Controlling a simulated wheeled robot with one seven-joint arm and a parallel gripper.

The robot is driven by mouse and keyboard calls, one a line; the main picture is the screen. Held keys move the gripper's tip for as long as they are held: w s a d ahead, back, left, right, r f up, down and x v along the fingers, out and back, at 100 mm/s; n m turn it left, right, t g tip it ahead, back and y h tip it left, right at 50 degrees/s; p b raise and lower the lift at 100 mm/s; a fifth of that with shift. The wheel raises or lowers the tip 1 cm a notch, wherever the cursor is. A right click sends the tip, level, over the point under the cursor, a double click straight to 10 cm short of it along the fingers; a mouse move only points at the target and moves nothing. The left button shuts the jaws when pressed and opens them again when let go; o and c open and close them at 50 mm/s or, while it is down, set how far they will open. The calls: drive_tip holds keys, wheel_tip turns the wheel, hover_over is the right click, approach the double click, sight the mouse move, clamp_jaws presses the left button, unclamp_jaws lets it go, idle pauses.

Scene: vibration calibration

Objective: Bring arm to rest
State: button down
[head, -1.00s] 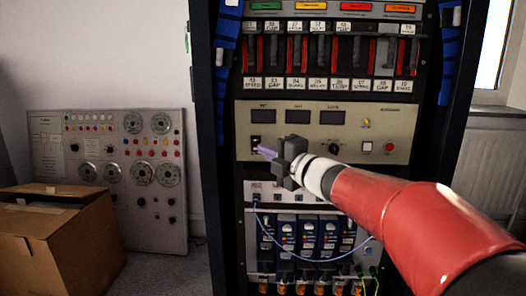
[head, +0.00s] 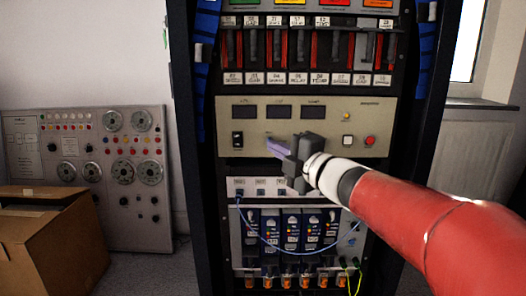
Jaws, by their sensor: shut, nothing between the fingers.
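My red and white arm reaches in from the lower right in the head view. My gripper (head: 272,146) is at its end, shut and empty, with its pale fingers pointing up and left. The gripper body hides the middle of the panel's lower edge.
The black rack (head: 188,210) has rows of labelled red and black switches above and modules with a blue cable (head: 290,252) below. An open cardboard box (head: 50,245) stands at left, before a grey gauge panel (head: 150,215). A radiator (head: 470,150) is at right.

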drive_tip(key=s+d+f+m+h+p, duration=0.1)
drive_tip(key=s+d+f+m+h, duration=0.1)
drive_tip(key=s+d+m+h, duration=0.35)
drive_tip(key=s+d+f+m+h+p, duration=0.1)
drive_tip(key=s+d+f+m+h, duration=0.1)
drive_tip(key=d+m+h, duration=0.65)
drive_tip(key=s+a+f+m+g+y+p, duration=0.1)
drive_tip(key=s+a+f+m+g, duration=0.1)
drive_tip(key=s+f+m+g, duration=0.2)
drive_tip(key=s+a+f+m+g+y+p, duration=0.1)
drive_tip(key=s+f+m+g, duration=0.4)
drive_tip(key=s+f, duration=0.5)
drive_tip(key=s+a+m, duration=0.1)
drive_tip(key=s+m, duration=0.1)
drive_tip(key=s, duration=0.4)
drive_tip(key=shift+s+y, duration=0.3)
drive_tip(key=shift+s, duration=0.1)
drive_tip(key=shift+r, duration=0.1)
